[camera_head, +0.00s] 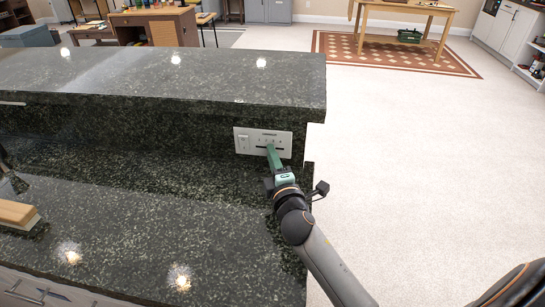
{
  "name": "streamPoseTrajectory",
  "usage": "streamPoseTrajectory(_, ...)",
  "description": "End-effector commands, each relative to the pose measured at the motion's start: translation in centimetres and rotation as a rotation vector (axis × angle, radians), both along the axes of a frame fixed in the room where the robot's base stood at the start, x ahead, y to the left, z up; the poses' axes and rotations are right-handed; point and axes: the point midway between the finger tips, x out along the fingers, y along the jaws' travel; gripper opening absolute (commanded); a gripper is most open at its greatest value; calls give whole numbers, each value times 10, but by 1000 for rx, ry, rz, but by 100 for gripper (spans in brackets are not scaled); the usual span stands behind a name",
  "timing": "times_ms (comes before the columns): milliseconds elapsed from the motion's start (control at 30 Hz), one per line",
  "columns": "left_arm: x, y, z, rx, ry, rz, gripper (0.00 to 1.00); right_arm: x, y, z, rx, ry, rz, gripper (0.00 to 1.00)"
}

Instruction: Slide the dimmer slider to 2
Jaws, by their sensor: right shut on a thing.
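The white dimmer panel (242,143) is set in the dark granite upright at the right end of the bar. It has a switch at its left and a dark horizontal slot with small marks above it at its right. The marks are too small to read. My right gripper (271,149) reaches up to the slot, its green fingers at the slot's left-middle part, shut on the slider. The slider knob is hidden by the fingers. My left gripper is not clearly in view; only a dark piece shows at the left edge.
The granite counter (150,225) lies below the panel, with a raised ledge (180,75) above it. A wooden-topped brush or block (17,212) lies at the left. Open floor (420,160) is on the right, with a wooden table (405,8) beyond.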

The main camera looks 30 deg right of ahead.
Motion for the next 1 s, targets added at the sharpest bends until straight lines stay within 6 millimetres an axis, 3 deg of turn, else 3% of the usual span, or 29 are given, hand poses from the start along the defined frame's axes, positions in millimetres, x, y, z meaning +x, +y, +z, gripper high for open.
streamPoseTrajectory(700, 0, 0, 0, -1, 0, 1, 50, 0, 0, 0, 0, 1, -1, 0)
streamPoseTrajectory(1000, -1, -1, -4, 0, 7, 0, 50, 11, 14, 0, 0, 1, -2, 0)
